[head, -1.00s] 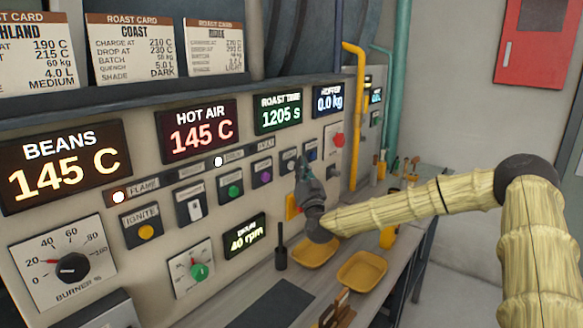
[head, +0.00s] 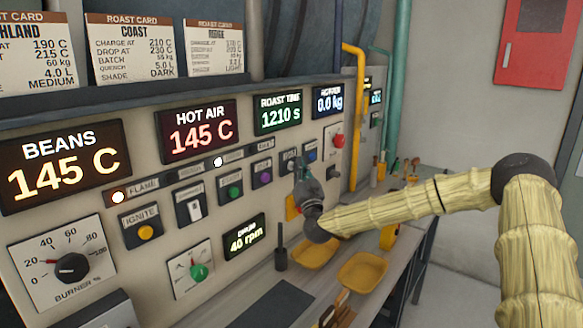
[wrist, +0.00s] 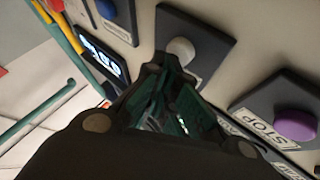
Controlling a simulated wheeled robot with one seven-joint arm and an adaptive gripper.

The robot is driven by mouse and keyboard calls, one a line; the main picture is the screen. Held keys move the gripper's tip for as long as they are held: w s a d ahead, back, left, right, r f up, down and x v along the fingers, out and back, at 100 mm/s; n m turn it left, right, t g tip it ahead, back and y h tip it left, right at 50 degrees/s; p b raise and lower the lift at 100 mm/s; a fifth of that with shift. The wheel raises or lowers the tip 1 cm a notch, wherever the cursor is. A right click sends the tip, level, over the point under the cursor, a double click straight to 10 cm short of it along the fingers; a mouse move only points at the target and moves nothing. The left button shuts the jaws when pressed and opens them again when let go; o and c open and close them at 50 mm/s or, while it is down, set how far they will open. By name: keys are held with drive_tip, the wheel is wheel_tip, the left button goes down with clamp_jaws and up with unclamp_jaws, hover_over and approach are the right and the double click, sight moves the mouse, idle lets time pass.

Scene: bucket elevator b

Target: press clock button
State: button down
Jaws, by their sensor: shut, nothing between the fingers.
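My gripper (head: 300,164) is shut and empty, its fingertips close to the panel face. In the wrist view the fingertips (wrist: 155,68) lie just below and left of a pale grey-white round button (wrist: 181,50) on a dark square plate. I cannot tell whether they touch it. The label under that button is mostly hidden by the fingers, so I cannot read it as the clock button. In the head view my gripper covers most of that plate (head: 288,161). The roast time display (head: 279,113) above reads 1210 s.
A purple button (wrist: 295,124) labelled STOP sits right of the pale button in the wrist view; a blue button (wrist: 106,8) is at upper left. A red button (head: 338,141) and yellow pipe (head: 356,120) stand further along. Yellow trays (head: 362,271) rest on the shelf below.

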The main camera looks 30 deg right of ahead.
drive_tip(key=shift+w+a, duration=0.1)
drive_tip(key=shift+w, duration=0.1)
idle(0.3)
drive_tip(key=shift+s+d, duration=0.35)
drive_tip(key=shift+s, duration=0.55)
drive_tip(key=s+d+p, duration=0.2)
drive_tip(key=s, duration=0.3)
drive_tip(key=shift+s+d, duration=0.2)
drive_tip(key=shift+s, duration=0.05)
idle(1.0)
